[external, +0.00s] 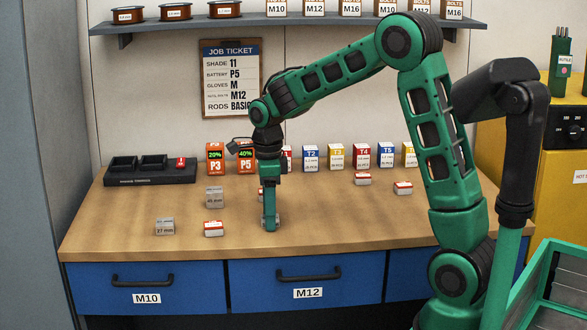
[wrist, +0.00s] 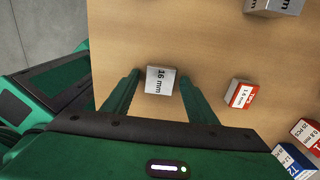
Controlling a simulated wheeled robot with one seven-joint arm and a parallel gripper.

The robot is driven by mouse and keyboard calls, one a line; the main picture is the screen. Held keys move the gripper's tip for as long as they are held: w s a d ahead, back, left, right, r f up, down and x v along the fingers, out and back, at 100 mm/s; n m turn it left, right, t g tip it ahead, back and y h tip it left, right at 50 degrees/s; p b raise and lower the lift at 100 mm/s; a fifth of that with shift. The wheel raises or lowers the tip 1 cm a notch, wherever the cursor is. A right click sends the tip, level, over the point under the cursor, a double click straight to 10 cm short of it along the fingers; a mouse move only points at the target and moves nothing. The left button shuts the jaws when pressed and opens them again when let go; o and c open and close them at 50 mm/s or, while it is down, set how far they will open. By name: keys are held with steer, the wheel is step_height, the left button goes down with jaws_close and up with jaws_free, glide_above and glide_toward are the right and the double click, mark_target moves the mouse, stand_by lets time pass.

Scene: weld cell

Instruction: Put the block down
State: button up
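The grey block marked "16 mm" (wrist: 160,81) lies between the two fingertips of my gripper (wrist: 159,77) in the wrist view. A narrow strip of wood shows on each side of it, so the fingers look open and apart from it. In the external view my gripper (external: 270,224) points straight down, its tips at the level of the wooden bench top (external: 330,218). A bit of the grey block (external: 277,220) shows beside the fingers there; the rest is hidden behind them. It appears to rest on the bench.
Left of my gripper are a red-and-white box (external: 213,229) and grey blocks (external: 165,227) (external: 214,197). More small boxes (external: 403,188) lie to the right. A row of labelled cartons (external: 336,157) and a dark charger tray (external: 150,172) stand at the back. The front middle is clear.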

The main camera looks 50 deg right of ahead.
steer(key=shift+r, duration=0.15)
step_height(320, 180, up, 12)
stand_by(0.7)
steer(key=s+d+f+n, duration=0.1)
steer(key=s+d+n, duration=0.4)
steer(key=s, duration=0.4)
steer(key=s+d+f+n, duration=0.1)
steer(key=s+d+n, duration=0.45)
steer(key=s, duration=0.45)
steer(key=s+f+n, duration=0.3)
steer(key=s+n, duration=0.2)
steer(key=s, duration=0.3)
steer(key=s+f+n, duration=0.3)
steer(key=s+n, duration=0.2)
steer(key=s, duration=0.3)
steer(key=shift+s+d+f, duration=0.2)
steer(key=shift+s, duration=0.2)
steer(key=shift+w+f, duration=0.25)
steer(key=shift+w, duration=0.4)
